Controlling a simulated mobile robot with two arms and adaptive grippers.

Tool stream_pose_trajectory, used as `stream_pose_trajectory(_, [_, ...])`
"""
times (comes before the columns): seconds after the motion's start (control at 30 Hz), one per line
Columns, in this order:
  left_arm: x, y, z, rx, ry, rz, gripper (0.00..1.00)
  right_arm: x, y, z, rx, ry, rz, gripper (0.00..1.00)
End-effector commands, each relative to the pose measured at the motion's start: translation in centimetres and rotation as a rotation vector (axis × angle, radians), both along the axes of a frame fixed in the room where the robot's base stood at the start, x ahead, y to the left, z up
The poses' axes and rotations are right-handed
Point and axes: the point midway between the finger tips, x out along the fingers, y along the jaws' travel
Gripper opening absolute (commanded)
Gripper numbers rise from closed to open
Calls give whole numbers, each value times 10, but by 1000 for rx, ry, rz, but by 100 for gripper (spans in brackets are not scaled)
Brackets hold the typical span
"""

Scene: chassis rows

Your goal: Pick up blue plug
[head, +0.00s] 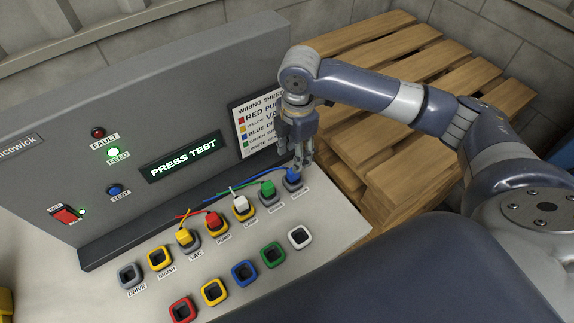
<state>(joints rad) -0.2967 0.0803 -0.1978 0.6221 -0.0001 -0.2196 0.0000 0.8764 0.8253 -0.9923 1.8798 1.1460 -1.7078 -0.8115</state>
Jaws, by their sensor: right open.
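The blue plug (292,175) sits upright in the grey socket at the far right end of the panel's labelled row. A blue wire runs left from it. My right gripper (302,167) points down just above the blue plug, its fingers open. Its fingertips are at or very near the plug's top; I cannot tell whether they touch it. My left gripper is not in view.
Green (267,188), white (240,202), red (212,219) and yellow (184,237) plugs stand in the same row, wires trailing. Empty coloured sockets, including a blue one (245,273), line the front. The upright panel (150,110) rises behind; wooden pallets (400,150) lie right.

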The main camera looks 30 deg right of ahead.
Motion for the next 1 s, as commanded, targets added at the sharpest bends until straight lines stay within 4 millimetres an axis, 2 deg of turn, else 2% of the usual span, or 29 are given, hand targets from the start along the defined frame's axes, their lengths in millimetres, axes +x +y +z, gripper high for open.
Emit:
stream_pose_trajectory(0.07, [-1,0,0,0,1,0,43,3,-10,7,-12,8,8,43])
stream_pose_trajectory(0.17, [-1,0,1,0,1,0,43,4,-14,6,-17,18,12,43])
stream_pose_trajectory(0.43, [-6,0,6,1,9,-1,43,4,-13,-33,-16,19,13,43])
stream_pose_trajectory(0.67, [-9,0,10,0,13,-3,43,4,-11,-51,-15,16,13,43])
stream_pose_trajectory(0.83, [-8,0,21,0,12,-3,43,5,-4,-75,-16,19,14,43])
stream_pose_trajectory(1.0, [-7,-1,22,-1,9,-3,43,6,-4,-95,-15,16,14,43])
